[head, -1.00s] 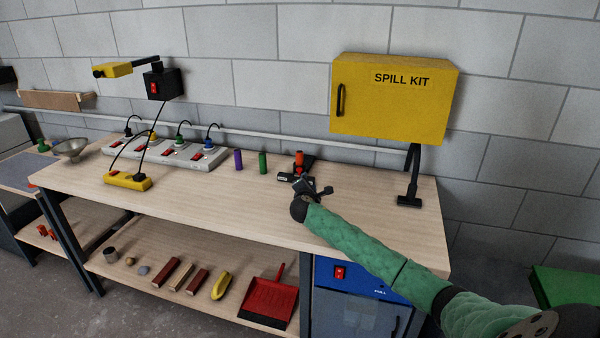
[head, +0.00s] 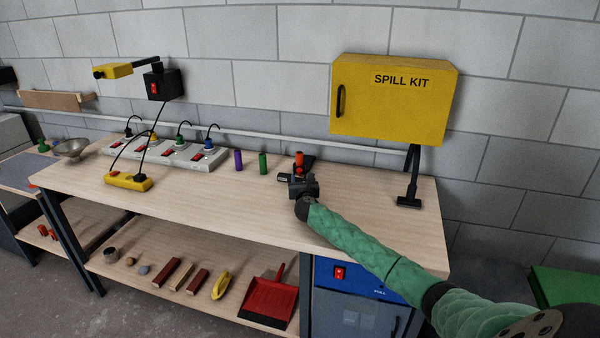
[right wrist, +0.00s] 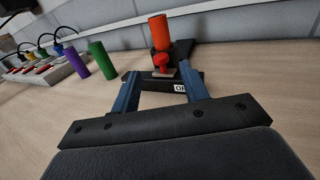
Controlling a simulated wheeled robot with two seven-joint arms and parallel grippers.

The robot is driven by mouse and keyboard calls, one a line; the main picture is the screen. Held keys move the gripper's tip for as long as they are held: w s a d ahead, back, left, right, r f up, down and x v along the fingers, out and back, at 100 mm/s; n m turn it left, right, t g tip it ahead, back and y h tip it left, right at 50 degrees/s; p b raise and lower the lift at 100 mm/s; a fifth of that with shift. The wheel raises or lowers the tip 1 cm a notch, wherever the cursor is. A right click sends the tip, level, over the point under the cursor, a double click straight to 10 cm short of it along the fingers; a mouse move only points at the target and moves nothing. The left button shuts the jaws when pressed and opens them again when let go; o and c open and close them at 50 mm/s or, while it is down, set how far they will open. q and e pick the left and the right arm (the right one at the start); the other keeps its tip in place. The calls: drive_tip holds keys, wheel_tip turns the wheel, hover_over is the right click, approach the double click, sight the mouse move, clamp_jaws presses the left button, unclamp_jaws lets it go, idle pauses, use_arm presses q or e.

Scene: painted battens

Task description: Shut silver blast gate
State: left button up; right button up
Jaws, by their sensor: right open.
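I cannot make out a clearly silver blast gate in either view. Near the back of the bench is a low dark fixture (head: 284,178), partly hidden by my right gripper (head: 302,186). In the right wrist view the dark fixture (right wrist: 158,85) carries a partly hidden white label, and a red knob (right wrist: 160,60) stands just behind it. An orange cylinder (right wrist: 158,33) stands behind the knob. The open fingers of my right gripper (right wrist: 158,78) stand to either side of the knob in that view, with nothing held. Contact cannot be told. My left gripper is not in view.
Purple (head: 238,160) and green (head: 262,163) cylinders stand left of the fixture, beside a grey power strip (head: 165,152) with cables. A black hose nozzle (head: 409,201) stands right, below the yellow spill kit cabinet (head: 390,95). The bench's front middle (head: 210,200) is clear.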

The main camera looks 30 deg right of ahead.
sight(299, 170)
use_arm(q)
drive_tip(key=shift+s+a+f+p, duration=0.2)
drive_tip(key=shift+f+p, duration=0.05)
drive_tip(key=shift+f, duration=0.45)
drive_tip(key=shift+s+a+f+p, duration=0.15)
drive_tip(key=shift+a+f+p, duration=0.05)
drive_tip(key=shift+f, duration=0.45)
use_arm(e)
drive_tip(key=shift+x, duration=2.65)
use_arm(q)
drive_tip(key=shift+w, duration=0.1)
use_arm(e)
clamp_jaws()
